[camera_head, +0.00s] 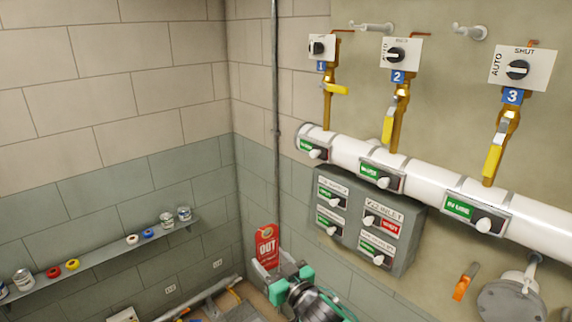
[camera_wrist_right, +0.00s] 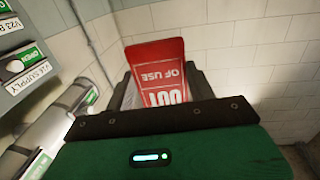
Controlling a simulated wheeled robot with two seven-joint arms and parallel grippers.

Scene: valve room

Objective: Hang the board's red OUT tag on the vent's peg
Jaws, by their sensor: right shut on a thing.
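My right gripper (camera_head: 277,268) is at the lower middle of the head view, shut on the red OUT tag (camera_head: 267,243). The tag stands up from the fingers, its white lettering facing the head camera. In the right wrist view the tag (camera_wrist_right: 160,68) shows between the dark fingers, reading OUT OF USE upside down. The grey board (camera_head: 408,230), with several labelled switches, is right of and above the gripper, apart from it. Pale stubs stick out of the wall at the top (camera_head: 373,28) and (camera_head: 470,32); I cannot tell which peg is the vent's. My left gripper is not in view.
A white pipe (camera_head: 435,185) with labelled switch plates crosses the right wall, below yellow-handled valves 1, 2 and 3. A round grey flange (camera_head: 510,300) and an orange handle (camera_head: 462,287) are at lower right. A shelf (camera_head: 100,257) with small items runs along the left wall.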

